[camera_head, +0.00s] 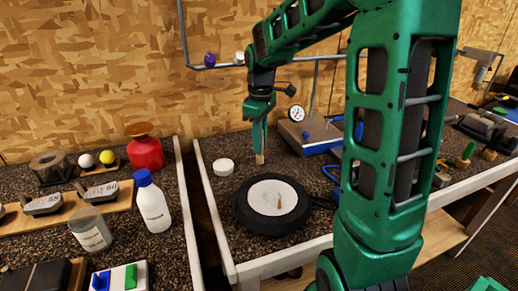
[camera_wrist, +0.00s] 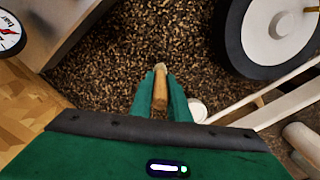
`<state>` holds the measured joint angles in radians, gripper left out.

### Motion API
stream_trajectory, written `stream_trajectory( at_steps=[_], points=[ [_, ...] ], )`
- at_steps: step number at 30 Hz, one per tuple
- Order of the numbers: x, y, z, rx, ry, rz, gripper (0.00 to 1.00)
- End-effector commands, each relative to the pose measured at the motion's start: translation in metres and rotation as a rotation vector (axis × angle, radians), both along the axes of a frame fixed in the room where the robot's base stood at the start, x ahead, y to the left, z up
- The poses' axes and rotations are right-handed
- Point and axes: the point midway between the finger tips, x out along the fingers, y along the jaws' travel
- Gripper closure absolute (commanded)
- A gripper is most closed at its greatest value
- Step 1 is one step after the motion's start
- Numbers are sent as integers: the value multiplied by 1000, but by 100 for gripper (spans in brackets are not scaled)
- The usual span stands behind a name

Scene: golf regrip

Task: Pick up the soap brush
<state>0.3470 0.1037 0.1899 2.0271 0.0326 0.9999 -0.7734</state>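My gripper (camera_head: 259,148) points down over the speckled worktop, between the white round tub and the blue-based gauge stand. A small wooden-handled brush with a pale tip, which looks like the soap brush (camera_head: 260,158), sticks out below its fingers. In the wrist view the brush (camera_wrist: 160,88) lies between the two green fingers of my gripper (camera_wrist: 161,95), which close on its handle from both sides. The brush looks upright. I cannot tell whether its tip touches the worktop. Part of the handle is hidden by the fingers.
A black ring with a white disc (camera_head: 262,190) lies in front of my gripper. The white tub (camera_head: 223,167) is close on the left; the gauge stand (camera_head: 312,137) is on the right. A white bottle (camera_head: 152,203) and red container (camera_head: 146,152) stand on the left bench.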

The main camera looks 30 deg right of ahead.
Motion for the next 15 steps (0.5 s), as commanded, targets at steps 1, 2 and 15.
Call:
stream_trajectory(
  at_steps=[1,2,15],
  points=[
    [0,0,0,0,0,0,100],
    [0,0,0,0,0,0,100],
    [1,0,12,-1,-2,0,100]
  ],
)
